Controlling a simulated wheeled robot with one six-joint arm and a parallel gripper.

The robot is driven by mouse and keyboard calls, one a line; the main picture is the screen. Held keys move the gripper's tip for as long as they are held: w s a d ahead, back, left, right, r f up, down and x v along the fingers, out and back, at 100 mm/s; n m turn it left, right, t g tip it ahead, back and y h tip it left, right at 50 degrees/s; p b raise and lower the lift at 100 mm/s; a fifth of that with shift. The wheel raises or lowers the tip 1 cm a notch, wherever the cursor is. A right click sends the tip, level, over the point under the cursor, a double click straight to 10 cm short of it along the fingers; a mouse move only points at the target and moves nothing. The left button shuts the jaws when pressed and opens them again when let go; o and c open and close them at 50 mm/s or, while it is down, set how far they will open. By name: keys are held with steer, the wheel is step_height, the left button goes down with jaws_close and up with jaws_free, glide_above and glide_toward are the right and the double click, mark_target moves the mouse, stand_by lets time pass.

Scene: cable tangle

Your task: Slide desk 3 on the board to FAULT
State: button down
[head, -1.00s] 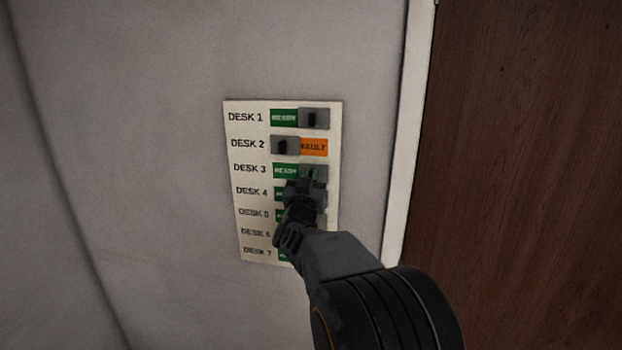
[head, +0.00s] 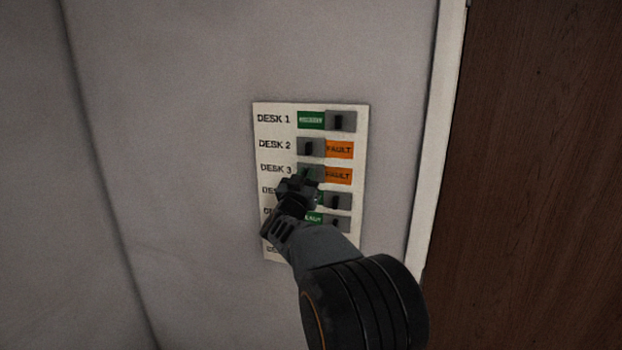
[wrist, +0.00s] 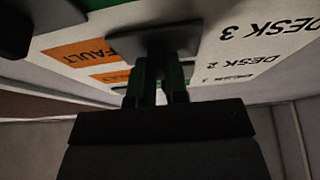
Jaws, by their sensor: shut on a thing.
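The white status board (head: 274,134) is on the grey wall, with a row for each desk. In the desk 3 row the grey slider (head: 307,171) sits on the left, and the orange FAULT label (head: 338,176) shows on the right. My gripper (head: 305,182) is at that slider and shut on its knob. In the wrist view my gripper (wrist: 156,92) has both fingers at the slider plate (wrist: 155,38), with the orange FAULT label (wrist: 78,52) beside it and the DESK 3 text upside down.
Desk 2's slider (head: 310,148) is also left, showing FAULT. Desk 1's slider (head: 341,120) is right, showing green. My arm hides parts of the lower rows. A white door frame (head: 440,140) and brown door (head: 540,170) stand to the right.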

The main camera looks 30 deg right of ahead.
steer(key=shift+a+r, duration=0.1)
steer(key=c, duration=1.1)
jaws_free()
steer(key=shift+w, duration=0.15)
steer(key=shift+a, duration=0.1)
steer(key=b+v, duration=0.4)
steer(key=v, duration=0.9)
steer(key=shift+s+a+b, duration=0.2)
steer(key=shift+s+b, duration=0.1)
steer(key=shift+b, duration=0.05)
